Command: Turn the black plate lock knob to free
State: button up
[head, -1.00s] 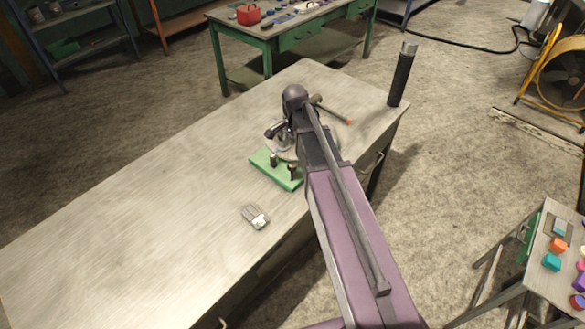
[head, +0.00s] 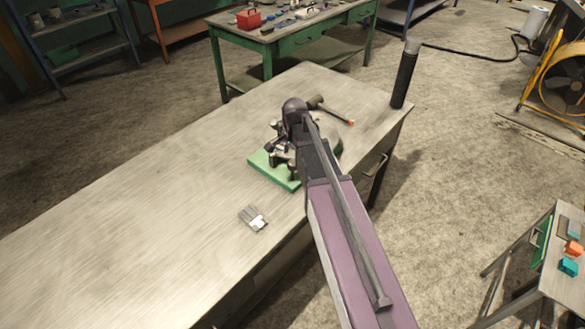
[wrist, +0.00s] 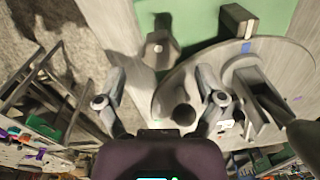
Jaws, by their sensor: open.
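A dark knob-like post (wrist: 160,50) stands by the green base's edge in the wrist view; it looks like the plate lock knob, though its setting cannot be read. My gripper (wrist: 162,77) is open, with one finger on each side of the line to this post and nothing between the fingertips. A grey round plate (wrist: 290,65) lies to the right and partly under the right finger. It has a dark round spot (wrist: 183,115) and a blue mark (wrist: 247,47). In the head view my gripper (head: 278,140) is over the green base (head: 262,165), and my arm hides much of the plate.
A second dark post (wrist: 238,20) stands at the green base. On the workbench (head: 140,210) lie a hammer-like tool (head: 335,110) and a small grey-white item (head: 253,218). A tall black cylinder (head: 403,78) stands at the far corner. The bench's left part is clear.

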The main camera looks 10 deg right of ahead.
aim_at(293, 163)
jog(key=shift+f+b, duration=1.5)
jog(key=shift+f, duration=0.3)
jog(key=c, duration=1.1)
